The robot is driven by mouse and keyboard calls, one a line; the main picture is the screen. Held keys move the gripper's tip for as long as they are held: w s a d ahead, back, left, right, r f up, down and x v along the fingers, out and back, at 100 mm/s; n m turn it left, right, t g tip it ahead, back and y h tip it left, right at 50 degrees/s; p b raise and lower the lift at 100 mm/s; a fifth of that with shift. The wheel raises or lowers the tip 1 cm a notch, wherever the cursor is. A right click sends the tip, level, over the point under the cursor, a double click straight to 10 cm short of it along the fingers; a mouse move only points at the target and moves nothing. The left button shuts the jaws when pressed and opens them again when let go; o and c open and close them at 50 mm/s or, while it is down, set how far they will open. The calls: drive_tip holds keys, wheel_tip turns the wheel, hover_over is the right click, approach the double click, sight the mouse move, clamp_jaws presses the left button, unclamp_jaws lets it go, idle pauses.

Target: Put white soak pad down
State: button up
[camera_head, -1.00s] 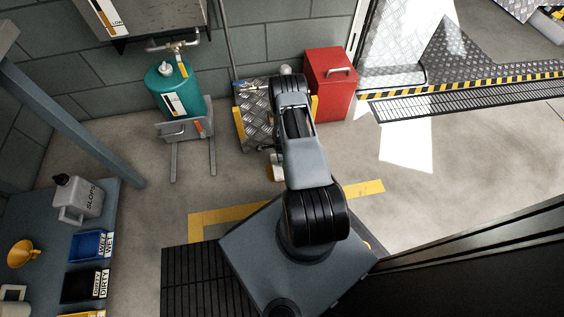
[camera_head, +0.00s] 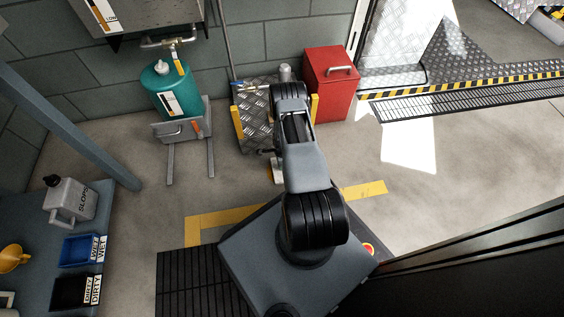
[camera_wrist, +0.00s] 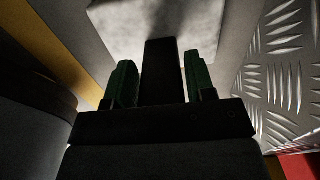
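A pale, white pad (camera_wrist: 150,28) fills the top middle of the wrist view, just beyond my fingertips. A dark upright bar stands in front of it and seems to be its grip. In the head view my arm hides most of the gripper. A small whitish piece (camera_head: 277,172) shows beside the arm, low over the floor; I cannot tell whether it is the pad.
A tread-plate panel (camera_head: 257,125) with yellow edges stands by the wall, beside a red bin (camera_head: 330,88). A teal tank (camera_head: 172,92) sits on a grey stand. A bench at left holds a grey SLOPS jug (camera_head: 70,203), a blue tray (camera_head: 80,250) and a black tray (camera_head: 76,289).

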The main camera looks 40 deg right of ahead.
drive_tip(key=o, duration=0.3)
drive_tip(key=shift+r, duration=0.1)
wheel_tip(320, 180, up, 11)
drive_tip(key=p, duration=0.5)
drive_tip(key=shift+r, duration=0.1)
drive_tip(key=w+a+r+n, duration=0.1)
drive_tip(key=a+r+n, duration=0.2)
drive_tip(key=r, duration=0.6)
drive_tip(key=w+a+r+n+t, duration=0.1)
drive_tip(key=w+a+r+n, duration=0.15)
drive_tip(key=r, duration=0.55)
drive_tip(key=w+a+r+n, duration=0.15)
drive_tip(key=r+n, duration=0.25)
drive_tip(key=r, duration=0.5)
drive_tip(key=s+a+r+n, duration=0.6)
drive_tip(key=s+r+n, duration=0.1)
drive_tip(key=s+r, duration=0.1)
drive_tip(key=s+a+r+n+t, duration=0.1)
drive_tip(key=s+a+r+n, duration=0.5)
drive_tip(key=s+r, duration=0.3)
drive_tip(key=shift+s+a+r+n+t, duration=0.15)
drive_tip(key=shift+a+r+n+t, duration=0.2)
drive_tip(key=shift+a+r, duration=0.4)
drive_tip(key=shift+d+r+p, duration=0.15)
drive_tip(key=shift+p, duration=0.15)
